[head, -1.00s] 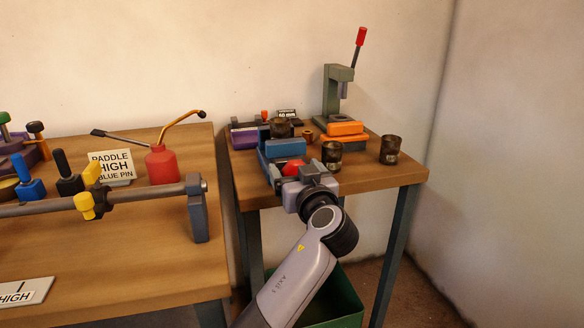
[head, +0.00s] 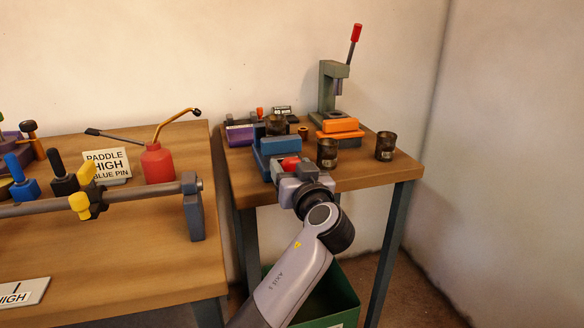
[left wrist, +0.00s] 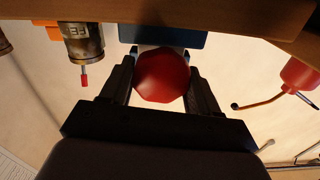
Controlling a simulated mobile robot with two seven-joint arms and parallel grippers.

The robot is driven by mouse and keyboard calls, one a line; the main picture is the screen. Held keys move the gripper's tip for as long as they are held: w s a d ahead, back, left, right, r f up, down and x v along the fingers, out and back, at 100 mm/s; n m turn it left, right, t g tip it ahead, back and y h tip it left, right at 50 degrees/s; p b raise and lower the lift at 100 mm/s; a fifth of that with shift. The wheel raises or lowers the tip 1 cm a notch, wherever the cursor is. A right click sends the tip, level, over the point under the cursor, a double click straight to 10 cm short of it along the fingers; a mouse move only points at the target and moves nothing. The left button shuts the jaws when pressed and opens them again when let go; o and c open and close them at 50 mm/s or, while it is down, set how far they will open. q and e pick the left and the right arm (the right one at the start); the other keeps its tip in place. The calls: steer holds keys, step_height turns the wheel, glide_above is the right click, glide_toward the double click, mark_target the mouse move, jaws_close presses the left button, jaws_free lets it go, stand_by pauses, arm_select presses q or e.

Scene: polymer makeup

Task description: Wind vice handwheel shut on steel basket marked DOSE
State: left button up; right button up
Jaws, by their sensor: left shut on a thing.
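The blue vice (head: 281,146) stands near the left front of the far table. Its red handwheel (head: 290,163) faces the table's front edge. My left gripper (head: 296,172) is shut on the handwheel; the left wrist view shows the red wheel (left wrist: 161,76) between both fingers. A dark steel basket (head: 276,124) shows just behind the front blue jaw; its lower part is hidden. Two more dark baskets stand to the right, one close to the vice (head: 327,153) and one farther off (head: 386,146). I cannot read their labels. My right gripper is not in view.
A grey press (head: 334,88) with a red-tipped lever and an orange block (head: 340,127) stand behind the baskets. A green bin (head: 335,300) is under the table. The left bench carries a red oil can (head: 158,163) and a rail (head: 140,196).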

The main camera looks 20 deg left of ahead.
arm_select(q)
steer(key=m+p, duration=0.2)
steer(key=m, duration=0.3)
steer(key=shift+w+d+r, duration=0.1)
steer(key=shift+r, duration=0.05)
steer(key=m+p, duration=0.2)
steer(key=m, duration=0.2)
steer(key=shift+m+p, duration=0.3)
steer(key=shift+p, duration=0.05)
steer(key=m+p, duration=0.3)
steer(key=m, duration=0.2)
steer(key=shift+d, duration=0.1)
steer(key=m+p, duration=0.2)
steer(key=m, duration=0.1)
steer(key=shift+f, duration=0.25)
steer(key=shift+m, duration=0.5)
steer(key=shift+f+p, duration=0.1)
steer(key=shift+p, duration=0.2)
steer(key=o, duration=1)
steer(key=shift+f, duration=0.1)
steer(key=shift+f, duration=0.2)
